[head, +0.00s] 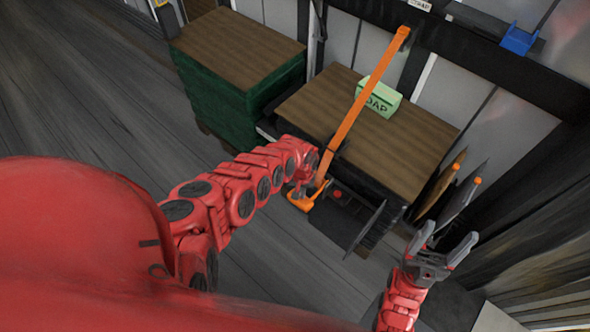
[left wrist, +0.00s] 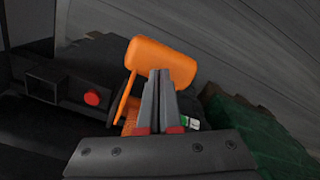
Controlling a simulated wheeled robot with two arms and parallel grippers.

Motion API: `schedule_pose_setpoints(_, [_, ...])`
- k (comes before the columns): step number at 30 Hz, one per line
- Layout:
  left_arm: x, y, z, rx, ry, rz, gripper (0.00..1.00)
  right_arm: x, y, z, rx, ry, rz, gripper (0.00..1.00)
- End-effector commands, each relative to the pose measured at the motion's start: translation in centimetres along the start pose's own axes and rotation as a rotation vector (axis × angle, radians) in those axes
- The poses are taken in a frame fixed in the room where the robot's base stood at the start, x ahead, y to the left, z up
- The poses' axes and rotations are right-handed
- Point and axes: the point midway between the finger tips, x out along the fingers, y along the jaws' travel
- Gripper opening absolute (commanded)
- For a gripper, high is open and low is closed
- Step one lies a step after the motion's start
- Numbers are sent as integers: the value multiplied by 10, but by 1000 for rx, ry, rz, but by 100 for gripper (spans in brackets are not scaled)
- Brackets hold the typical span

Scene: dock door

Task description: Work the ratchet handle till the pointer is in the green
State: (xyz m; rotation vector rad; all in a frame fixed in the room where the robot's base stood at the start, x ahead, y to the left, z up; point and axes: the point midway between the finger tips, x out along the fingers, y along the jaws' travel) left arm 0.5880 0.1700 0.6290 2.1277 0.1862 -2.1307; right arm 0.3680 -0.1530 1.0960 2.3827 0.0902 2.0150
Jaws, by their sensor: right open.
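An orange strap (head: 355,105) runs from the wall rail down over the front of the right crate stack. At its lower end is the orange ratchet handle (head: 304,201). In the left wrist view the handle's thick grip (left wrist: 160,60) lies across, just beyond my left fingertips (left wrist: 161,75). My left gripper (head: 303,189) is at the handle with its fingers together; I cannot tell if they touch it. A small white and green patch (left wrist: 190,122) shows beside the fingers, mostly hidden; no pointer is visible. My right gripper (head: 447,249) is open and empty, off to the right.
A green box (head: 377,97) marked as soap stands on the brown-topped right stack (head: 425,128). A second stack with green sides (head: 225,90) stands at left. A dark plate (head: 365,228) juts out near the handle. A red knob (left wrist: 92,97) sits left of it. Floor at left is clear.

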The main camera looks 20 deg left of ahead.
Motion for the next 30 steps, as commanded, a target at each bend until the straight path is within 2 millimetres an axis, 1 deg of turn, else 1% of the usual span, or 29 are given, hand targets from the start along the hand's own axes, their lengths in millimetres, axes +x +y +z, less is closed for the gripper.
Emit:
schedule_pose_setpoints(1, [6,1,0,1,2,1,0,-6,0,1,0,0,0,72])
schedule_pose_setpoints(6, [16,1,-1,2,2,1,0,-15,-1,2,0,0,0,72])
schedule_pose_setpoints(13, [10,0,-1,1,3,1,0,-9,0,2,0,0,0,72])
schedule_pose_setpoints(17, [0,0,-1,1,3,0,0,1,0,0,0,0,0,72])
schedule_pose_setpoints(30, [-42,0,0,0,1,0,0,45,2,-8,0,0,0,72])
